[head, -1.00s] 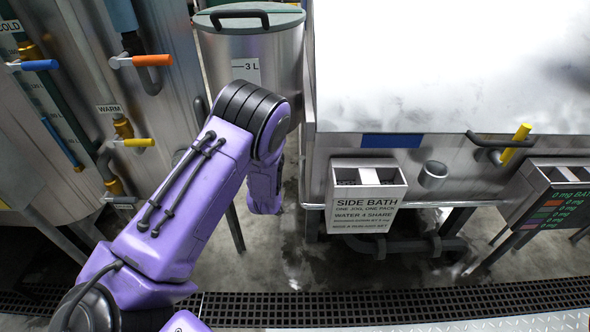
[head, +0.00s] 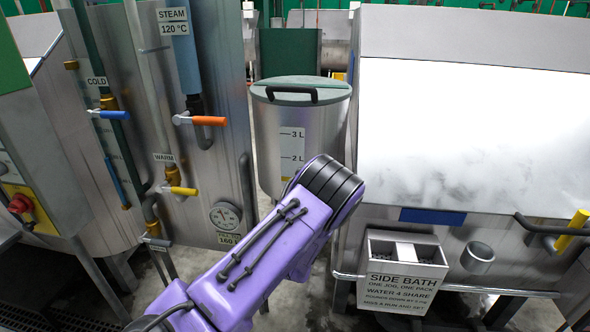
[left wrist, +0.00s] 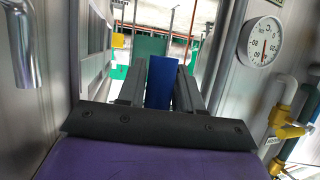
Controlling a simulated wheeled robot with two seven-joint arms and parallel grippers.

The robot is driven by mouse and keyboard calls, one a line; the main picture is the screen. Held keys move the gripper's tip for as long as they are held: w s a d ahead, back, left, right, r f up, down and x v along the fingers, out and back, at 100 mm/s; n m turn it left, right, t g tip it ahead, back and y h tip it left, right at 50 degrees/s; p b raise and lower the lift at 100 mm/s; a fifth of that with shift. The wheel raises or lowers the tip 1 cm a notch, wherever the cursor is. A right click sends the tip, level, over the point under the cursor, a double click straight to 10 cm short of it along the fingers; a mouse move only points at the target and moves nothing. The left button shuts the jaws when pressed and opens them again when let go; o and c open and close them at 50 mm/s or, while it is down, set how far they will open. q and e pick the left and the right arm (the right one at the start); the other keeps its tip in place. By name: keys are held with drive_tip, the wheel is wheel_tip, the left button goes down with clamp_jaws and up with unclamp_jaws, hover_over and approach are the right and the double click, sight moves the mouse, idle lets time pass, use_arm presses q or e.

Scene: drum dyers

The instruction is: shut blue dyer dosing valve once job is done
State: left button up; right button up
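My purple left arm reaches forward in the head view and hides its own gripper behind its bent end, near the lower right of a steel tank (head: 268,135) marked 3 L and 2 L with a green lid. In the left wrist view, which is upside down, my left gripper (left wrist: 161,76) has its two dark fingers apart. A flat blue piece (left wrist: 161,82), possibly a valve handle, fills the gap between them. I cannot tell whether the fingers press on it. No dosing valve is clearly visible in the head view. My right gripper is out of view.
A steel panel at left carries a blue cold handle (head: 110,115), an orange steam handle (head: 209,121), a yellow warm handle (head: 183,191) and a gauge (head: 226,217). The side bath (head: 390,195), with a yellow handle (head: 572,231), stands at right. Gaps are narrow.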

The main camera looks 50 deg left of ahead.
use_arm(q)
drive_tip(key=shift+o, duration=0.8)
drive_tip(key=b+v, duration=0.1)
drive_tip(key=v, duration=0.9)
drive_tip(key=shift+r, duration=0.15)
drive_tip(key=shift+s+d, duration=0.1)
drive_tip(key=shift+d, duration=0.05)
